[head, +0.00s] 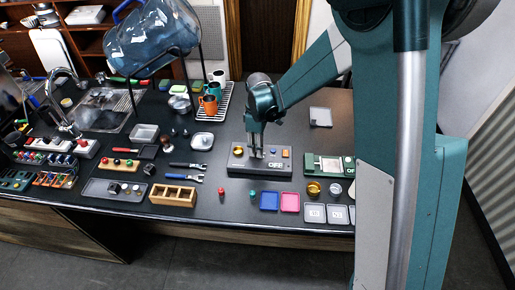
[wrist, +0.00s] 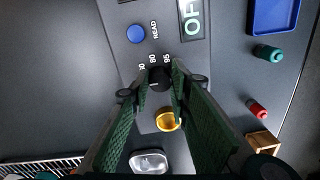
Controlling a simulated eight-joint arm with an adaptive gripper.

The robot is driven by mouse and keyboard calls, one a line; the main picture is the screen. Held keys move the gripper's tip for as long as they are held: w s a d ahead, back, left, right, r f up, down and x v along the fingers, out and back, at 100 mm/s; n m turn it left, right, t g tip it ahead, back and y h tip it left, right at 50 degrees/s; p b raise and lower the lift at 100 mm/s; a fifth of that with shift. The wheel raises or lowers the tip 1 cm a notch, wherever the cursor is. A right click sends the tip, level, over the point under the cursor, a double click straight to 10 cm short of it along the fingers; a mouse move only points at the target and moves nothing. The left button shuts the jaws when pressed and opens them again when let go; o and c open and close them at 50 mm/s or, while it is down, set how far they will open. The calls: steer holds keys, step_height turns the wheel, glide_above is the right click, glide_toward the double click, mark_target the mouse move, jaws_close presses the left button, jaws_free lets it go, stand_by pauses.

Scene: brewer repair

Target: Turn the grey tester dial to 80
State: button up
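The grey tester (head: 240,162) stands on the dark table in the head view, its display reading OFF. In the wrist view its face (wrist: 128,62) carries a black dial (wrist: 159,78) below the printed marks 80 and 95 and another mark partly covered. The display (wrist: 193,18) and a blue READ button (wrist: 136,34) lie beyond. My gripper (head: 256,153) points down at the tester. In the wrist view its fingertips (wrist: 160,76) lie close against both sides of the dial. The fingers hide part of the dial, and its exact setting cannot be read.
A brass cup (wrist: 167,121) is on the tester beside my right finger. A green device (head: 328,166) stands right of the tester. Blue (head: 269,201) and pink (head: 290,202) trays lie in front. A wooden box (head: 173,195) stands left, mugs on a rack (head: 225,100) behind.

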steer(key=shift+m, duration=0.3)
steer(key=m+b, duration=0.2)
steer(key=m, duration=0.1)
steer(key=shift+f+b, duration=0.1)
steer(key=shift+b, duration=0.2)
steer(key=m+b, duration=0.2)
steer(key=m, duration=0.2)
steer(key=shift+m, duration=0.3)
steer(key=m+b, duration=0.1)
steer(key=m, duration=0.2)
steer(key=shift+m, duration=0.3)
steer(key=shift+s+m+t+b, duration=0.1)
steer(key=shift+m+t+b, duration=0.45)
steer(key=shift+m, duration=1.45)
steer(key=shift+g, duration=0.25)
steer(key=o, duration=0.9)
